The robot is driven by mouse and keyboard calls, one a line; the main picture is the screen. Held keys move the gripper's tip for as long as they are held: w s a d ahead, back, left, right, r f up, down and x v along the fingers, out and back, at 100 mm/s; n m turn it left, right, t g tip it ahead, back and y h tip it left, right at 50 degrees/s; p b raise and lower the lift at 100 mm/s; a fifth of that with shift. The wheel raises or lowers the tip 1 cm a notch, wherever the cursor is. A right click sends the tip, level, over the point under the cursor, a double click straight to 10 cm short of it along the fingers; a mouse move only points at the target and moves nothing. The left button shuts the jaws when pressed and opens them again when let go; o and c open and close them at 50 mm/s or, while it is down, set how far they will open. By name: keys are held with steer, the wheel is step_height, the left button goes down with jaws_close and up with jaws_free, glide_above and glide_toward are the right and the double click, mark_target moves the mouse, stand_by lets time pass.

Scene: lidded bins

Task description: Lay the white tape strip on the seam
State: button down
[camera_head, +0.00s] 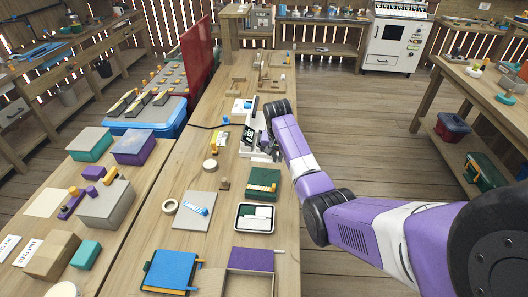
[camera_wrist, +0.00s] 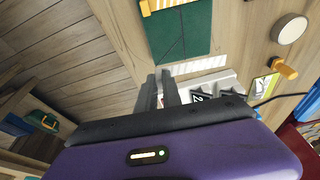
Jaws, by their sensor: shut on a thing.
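My gripper (camera_wrist: 160,78) has its two dark fingers close together in the wrist view. A pale, striped strip, which looks like the white tape strip (camera_wrist: 203,65), extends from beside the fingertips, and its held end is hidden. A green panel (camera_wrist: 180,30) lies just beyond the fingers, with thin dark lines across it that may be the seam. In the head view the same green panel (camera_head: 264,179) lies on the bench nearer the camera than my gripper. My wrist hides most of the fingers there.
A white device with dark parts (camera_wrist: 215,88) stands right beside the fingers. A yellow-orange peg (camera_wrist: 284,69) and a pale round disc (camera_wrist: 290,28) are near it. A black-rimmed tray (camera_head: 239,228) and a grey board (camera_head: 186,222) lie nearer on the bench. A red panel (camera_head: 197,55) stands behind.

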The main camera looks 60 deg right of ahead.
steer(key=shift+w, duration=0.1)
steer(key=shift+a+r+p, duration=0.1)
steer(key=shift+r+p, duration=0.05)
steer(key=shift+p, duration=0.25)
steer(key=shift+f+b, duration=2.05)
steer(key=shift+f, duration=0.95)
steer(key=shift+f, duration=0.5)
stand_by(0.4)
steer(key=c, duration=1.4)
jaws_free()
steer(key=shift+c, duration=0.2)
